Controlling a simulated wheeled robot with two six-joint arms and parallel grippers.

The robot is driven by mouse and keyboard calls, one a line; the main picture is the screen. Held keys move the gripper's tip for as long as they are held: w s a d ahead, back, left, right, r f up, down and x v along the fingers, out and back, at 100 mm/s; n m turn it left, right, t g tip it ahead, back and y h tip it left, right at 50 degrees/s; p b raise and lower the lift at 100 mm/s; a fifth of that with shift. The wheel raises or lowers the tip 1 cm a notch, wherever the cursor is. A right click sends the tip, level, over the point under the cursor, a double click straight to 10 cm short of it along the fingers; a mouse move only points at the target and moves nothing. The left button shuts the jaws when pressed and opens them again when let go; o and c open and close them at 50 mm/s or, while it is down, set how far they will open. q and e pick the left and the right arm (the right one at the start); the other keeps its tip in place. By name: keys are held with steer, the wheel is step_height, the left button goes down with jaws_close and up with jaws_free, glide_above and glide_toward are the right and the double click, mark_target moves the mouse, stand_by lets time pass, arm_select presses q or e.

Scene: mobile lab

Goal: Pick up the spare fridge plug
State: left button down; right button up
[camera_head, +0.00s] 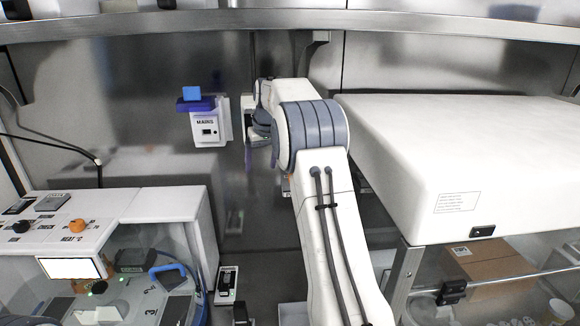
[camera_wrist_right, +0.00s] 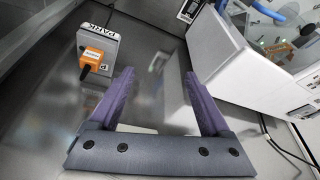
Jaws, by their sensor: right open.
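An orange plug (camera_wrist_right: 92,60) with a small label too blurred to read sits in a grey holder marked PARK (camera_wrist_right: 97,42), at the upper left of the right wrist view. My right gripper (camera_wrist_right: 160,76) is open, with nothing between its purple fingers. The plug lies beyond and to the left of the left finger, apart from it. In the head view my right arm reaches up to the metal back wall, and its wrist hides most of the gripper and the PARK holder. My left gripper is not in view.
A white box marked MAINS (camera_head: 208,124) with a blue plug (camera_head: 192,94) is on the back wall. A white bench machine (camera_head: 171,204) stands at left. A large white unit (camera_head: 440,150) is close on the arm's right. A shelf (camera_head: 450,22) runs above.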

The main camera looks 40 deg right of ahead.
steer(key=shift+m+h, duration=0.5)
steer(key=shift+m, duration=0.3)
steer(key=d+f+p, duration=0.1)
steer(key=d, duration=0.3)
steer(key=d+p, duration=0.1)
steer(key=d, duration=0.3)
steer(key=d+f+p, duration=0.1)
steer(key=d, duration=0.4)
steer(key=shift+w+d+f, duration=0.1)
steer(key=shift+w+f, duration=0.2)
steer(key=shift+f, duration=0.05)
steer(key=shift+w+f, duration=0.1)
steer(key=shift+f, duration=0.2)
steer(key=p+x, duration=0.4)
steer(key=shift+w, duration=0.2)
steer(key=shift+w+d+f, duration=0.15)
steer(key=shift+w+f, duration=0.05)
steer(key=shift+f, duration=0.4)
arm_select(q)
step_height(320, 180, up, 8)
arm_select(e)
jaws_close()
